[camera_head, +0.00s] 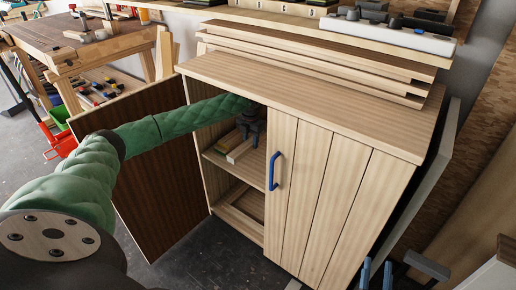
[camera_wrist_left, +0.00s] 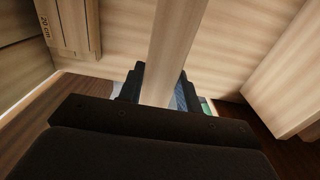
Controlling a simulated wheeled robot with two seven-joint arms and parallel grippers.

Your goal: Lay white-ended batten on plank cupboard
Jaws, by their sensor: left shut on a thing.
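The plank cupboard (camera_head: 330,170) stands in the middle of the head view. Its left door (camera_head: 150,170) is open and its right door, with a blue handle (camera_head: 273,171), is shut. My left gripper (camera_head: 250,130) is inside the open left half, above the shelf. In the left wrist view it is shut on a pale batten (camera_wrist_left: 176,40), which runs up and away between the fingers; no white end shows there. Light pieces (camera_head: 238,149) lie on the shelf below the gripper. My right gripper (camera_head: 377,273) shows two blue fingertips apart at the bottom edge, with nothing seen between them.
A wooden piece marked 20 cm (camera_wrist_left: 68,27) is at upper left in the wrist view. A workbench (camera_head: 80,45) stands at back left. Cupboard walls and the open door surround my left arm.

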